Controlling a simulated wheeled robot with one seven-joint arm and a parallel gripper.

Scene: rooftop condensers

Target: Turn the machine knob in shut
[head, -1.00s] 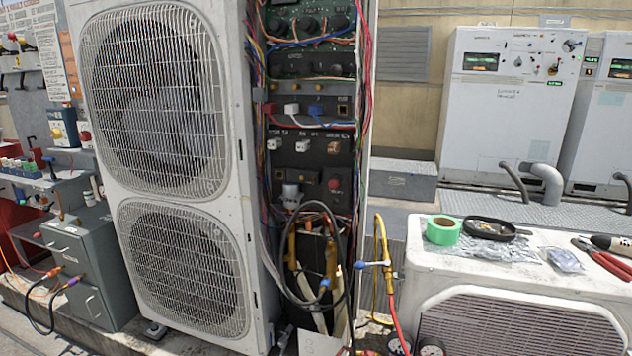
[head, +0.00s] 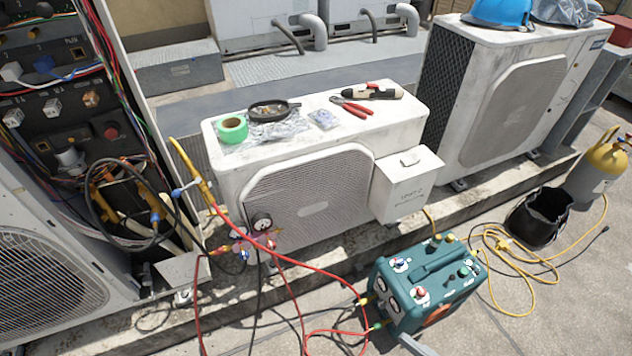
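A teal machine (head: 440,262) with a carry handle on top stands on the concrete in the lower right of the head view. A dark knob on a white plate (head: 401,265) is on its top at the left, and a red knob on a white plate (head: 420,292) is nearer the front. Several smaller dark knobs or fittings (head: 462,270) are on its right part. Two gauges are on its left face, with red hoses (head: 345,283) joined beside them. The labels and knob positions are too small to read.
A white condenser (head: 310,195) with tools, green tape and a small dish on top stands behind the machine. A black bucket (head: 538,218), yellow hose (head: 505,262) and yellow-topped cylinder (head: 600,170) are at right. Hoses cross the floor at left. The lower right floor is clear.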

